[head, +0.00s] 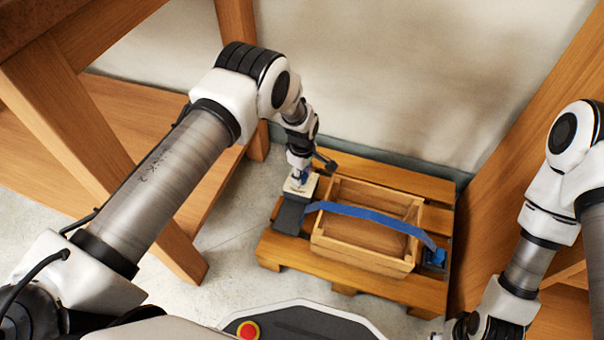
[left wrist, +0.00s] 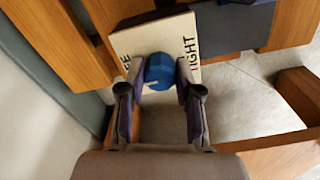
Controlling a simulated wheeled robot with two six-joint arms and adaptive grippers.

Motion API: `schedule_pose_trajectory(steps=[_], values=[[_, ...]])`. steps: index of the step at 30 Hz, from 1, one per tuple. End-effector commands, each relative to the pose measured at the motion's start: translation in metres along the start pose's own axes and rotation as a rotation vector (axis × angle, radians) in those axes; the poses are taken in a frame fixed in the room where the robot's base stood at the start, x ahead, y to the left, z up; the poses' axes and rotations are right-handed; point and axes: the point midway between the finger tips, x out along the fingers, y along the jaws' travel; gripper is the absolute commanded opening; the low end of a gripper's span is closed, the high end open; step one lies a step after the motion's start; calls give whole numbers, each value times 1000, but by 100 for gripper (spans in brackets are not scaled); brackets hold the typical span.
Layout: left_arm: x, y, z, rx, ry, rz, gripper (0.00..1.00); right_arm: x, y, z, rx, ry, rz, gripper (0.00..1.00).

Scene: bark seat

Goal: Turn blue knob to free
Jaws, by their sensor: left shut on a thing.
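A blue knob (left wrist: 159,71) sits on a white plate (left wrist: 122,45) with black lettering; "IGHT" reads to the right and a partly hidden word ending in "E" to the left. A small pale mark shows on the knob's lower left side. My left gripper (left wrist: 158,88) is shut on the knob, one finger on each side. In the head view the left gripper (head: 300,172) is over the white plate (head: 300,187), at the left end of a blue strap (head: 365,213); the knob is mostly hidden there.
A dark grey block (head: 290,214) lies beside the plate. Wooden frames stand left and right, with a wall behind.

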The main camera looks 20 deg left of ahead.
Motion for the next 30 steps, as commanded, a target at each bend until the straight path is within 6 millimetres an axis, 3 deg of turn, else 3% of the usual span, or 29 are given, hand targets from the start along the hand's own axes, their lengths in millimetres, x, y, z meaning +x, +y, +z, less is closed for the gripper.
schedule_pose_trajectory(steps=[11, 12, 13, 23, 26, 30], values=[[0, 0, 0, -6, -1, 0, 0, 0, 0, 0, 0, 0, 0, 40], [0, 0, 0, -6, -1, 0, 48, 0, 0, 0, 0, 0, 0, 40], [0, 0, 0, -6, -1, 0, 58, 0, 0, 0, 0, 0, 0, 40], [-2, 0, 0, -5, 0, 0, 59, 0, 0, 0, 0, 0, 0, 40], [-13, 1, 0, -5, 0, 2, 59, 0, 0, 0, 0, 0, 0, 40], [-44, 1, 0, -5, 1, 3, 59, 0, 0, 0, 0, 0, 0, 40]])
